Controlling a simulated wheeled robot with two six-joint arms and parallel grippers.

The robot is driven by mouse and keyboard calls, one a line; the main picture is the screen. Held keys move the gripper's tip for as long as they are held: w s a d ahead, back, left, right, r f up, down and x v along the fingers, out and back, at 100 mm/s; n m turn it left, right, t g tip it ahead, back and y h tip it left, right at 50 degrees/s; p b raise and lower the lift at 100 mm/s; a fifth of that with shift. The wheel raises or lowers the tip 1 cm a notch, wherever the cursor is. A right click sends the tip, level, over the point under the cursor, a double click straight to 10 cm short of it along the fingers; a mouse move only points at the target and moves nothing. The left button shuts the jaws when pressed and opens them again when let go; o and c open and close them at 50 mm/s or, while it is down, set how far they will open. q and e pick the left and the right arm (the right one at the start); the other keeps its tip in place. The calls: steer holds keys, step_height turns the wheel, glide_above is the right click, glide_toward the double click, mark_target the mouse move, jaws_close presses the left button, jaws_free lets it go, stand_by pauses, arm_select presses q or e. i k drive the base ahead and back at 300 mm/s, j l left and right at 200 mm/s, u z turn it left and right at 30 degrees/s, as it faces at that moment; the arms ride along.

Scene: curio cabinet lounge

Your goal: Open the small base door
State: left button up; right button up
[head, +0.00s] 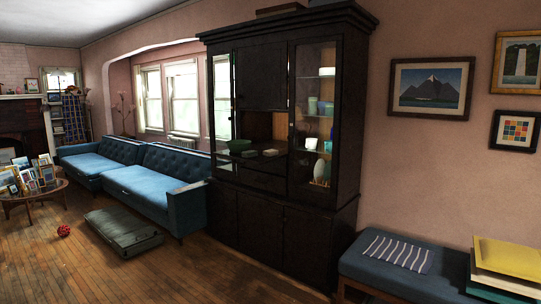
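A tall dark wood curio cabinet (285,182) stands against the pink wall, right of the middle in the head view. Its lower part has several dark base doors side by side: a left one (223,212), a middle one (260,227) and a right one (306,244). They look shut, and I cannot tell which is the small base door. The tall glass door (314,120) above on the right shows shelves with dishes. Neither of my grippers is in view.
A blue bench (400,268) with a striped cloth and stacked yellow and white items stands right of the cabinet. A blue sofa (150,185), a grey-green flat case (124,232) and a red ball (63,231) are at left. Wooden floor before the cabinet is clear.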

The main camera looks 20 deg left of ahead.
mark_target(222, 201)
steer(key=i+j+u, duration=0.25)
steer(key=u, duration=0.15)
steer(key=i+j+u, duration=0.65)
steer(key=u, duration=0.15)
steer(key=i+j+u, duration=0.25)
steer(key=u, duration=0.15)
steer(key=i+j+u, duration=0.1)
steer(key=i+u, duration=0.6)
steer(key=u, duration=0.15)
steer(key=i, duration=0.8)
steer(key=i+j, duration=0.1)
steer(key=i, duration=0.75)
steer(key=i+l+z, duration=0.15)
steer(key=i+z, duration=0.55)
steer(key=z, duration=0.15)
steer(key=i+z, duration=0.4)
steer(key=i+j+z, duration=0.25)
steer(key=z, duration=0.2)
steer(key=i+l+z, duration=0.25)
steer(key=i+z, duration=0.25)
steer(key=i+l+z, duration=0.1)
steer(key=i+z, duration=0.85)
steer(key=k+j, duration=0.05)
steer(key=k, duration=0.05)
